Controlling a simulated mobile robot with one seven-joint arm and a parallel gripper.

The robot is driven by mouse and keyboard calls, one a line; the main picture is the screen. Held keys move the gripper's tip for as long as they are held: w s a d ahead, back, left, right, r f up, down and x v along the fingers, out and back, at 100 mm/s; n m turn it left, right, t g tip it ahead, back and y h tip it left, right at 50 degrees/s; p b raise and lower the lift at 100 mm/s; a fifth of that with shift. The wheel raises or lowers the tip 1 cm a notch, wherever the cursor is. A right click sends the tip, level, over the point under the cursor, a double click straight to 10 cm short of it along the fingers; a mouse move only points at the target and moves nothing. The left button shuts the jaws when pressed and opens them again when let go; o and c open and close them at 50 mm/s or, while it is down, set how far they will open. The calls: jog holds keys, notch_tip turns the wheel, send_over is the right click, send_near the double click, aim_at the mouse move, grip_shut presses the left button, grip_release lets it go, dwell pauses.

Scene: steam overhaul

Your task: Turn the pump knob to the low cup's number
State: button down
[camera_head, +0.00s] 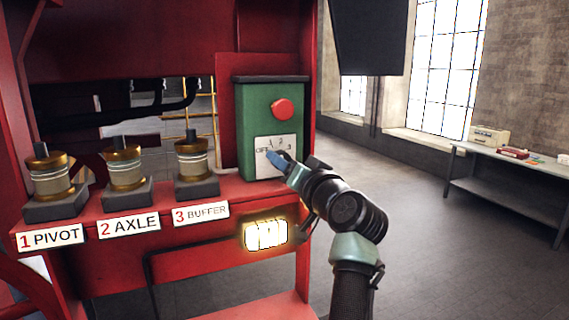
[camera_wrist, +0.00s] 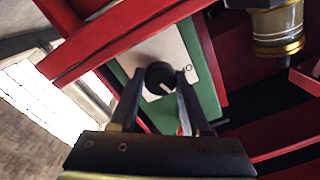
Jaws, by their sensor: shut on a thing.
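The green pump box (camera_head: 243,120) has a white dial plate (camera_head: 262,143) marked OFF, 1, 2 and 3. The black pump knob (camera_wrist: 157,72) is between the fingers of my gripper (camera_wrist: 160,80), which is shut on it. In the head view my gripper (camera_head: 280,160) covers the knob. A pale mark shows on the knob; I cannot tell which number it points to. Three brass-and-glass cups stand left of the box: pivot cup (camera_head: 50,178), numbered 1, axle cup (camera_head: 124,165), numbered 2, and buffer cup (camera_head: 192,160), numbered 3. Their levels are too small to tell apart.
A red button (camera_head: 281,109) sits above the dial. The cups stand on a red ledge (camera_head: 222,191) with a glowing lamp (camera_head: 265,234) below. A grey side table (camera_head: 510,168) stands at the right by the wall. The floor between is clear.

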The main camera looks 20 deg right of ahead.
jog(key=m+p, duration=0.1)
jog(key=m, duration=0.3)
jog(key=shift+m, duration=0.3)
jog(key=shift+m+p, duration=0.5)
jog(key=shift+m, duration=1)
jog(key=shift+c, duration=1.8)
grip_release()
jog(key=shift+s, duration=0.1)
